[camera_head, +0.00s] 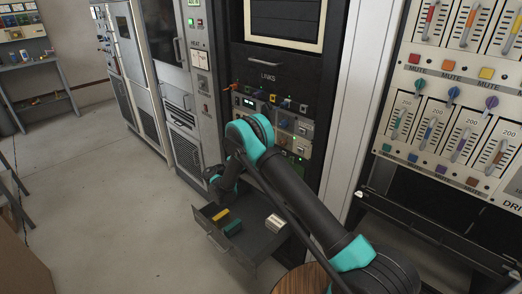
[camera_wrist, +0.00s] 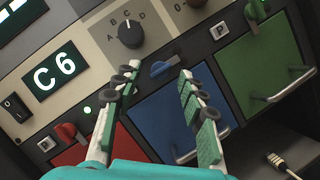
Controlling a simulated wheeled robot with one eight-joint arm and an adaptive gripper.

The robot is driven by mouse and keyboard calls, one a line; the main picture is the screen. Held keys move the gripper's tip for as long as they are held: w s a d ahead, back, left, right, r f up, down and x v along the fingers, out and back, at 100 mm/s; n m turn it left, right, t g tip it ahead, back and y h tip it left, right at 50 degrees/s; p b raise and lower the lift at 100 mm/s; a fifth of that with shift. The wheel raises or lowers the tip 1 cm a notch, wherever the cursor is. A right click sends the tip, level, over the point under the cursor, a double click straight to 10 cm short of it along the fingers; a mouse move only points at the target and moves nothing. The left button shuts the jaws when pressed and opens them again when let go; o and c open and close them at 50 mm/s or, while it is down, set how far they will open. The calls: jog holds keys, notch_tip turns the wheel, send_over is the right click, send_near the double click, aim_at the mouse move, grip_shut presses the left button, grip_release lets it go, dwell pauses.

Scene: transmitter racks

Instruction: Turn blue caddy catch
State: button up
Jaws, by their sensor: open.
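In the wrist view the blue catch (camera_wrist: 164,65) is a small blue lever above the blue caddy (camera_wrist: 172,118), which sits between a red caddy and a green caddy. The catch lies slightly tilted against the dark panel. My gripper (camera_wrist: 158,71) is open, with one finger on each side of the catch in the picture. The fingers appear apart from it; the remaining depth is hard to judge.
A red catch (camera_wrist: 67,131) and a green catch (camera_wrist: 256,12) flank the blue one. A black knob (camera_wrist: 130,34) and a C6 display (camera_wrist: 54,76) sit above. An open drawer (camera_head: 232,254) with small items juts out below my arm. Floor at left is clear.

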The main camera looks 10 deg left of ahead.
jog(key=v, duration=1.1)
jog(key=shift+s+a+f, duration=0.1)
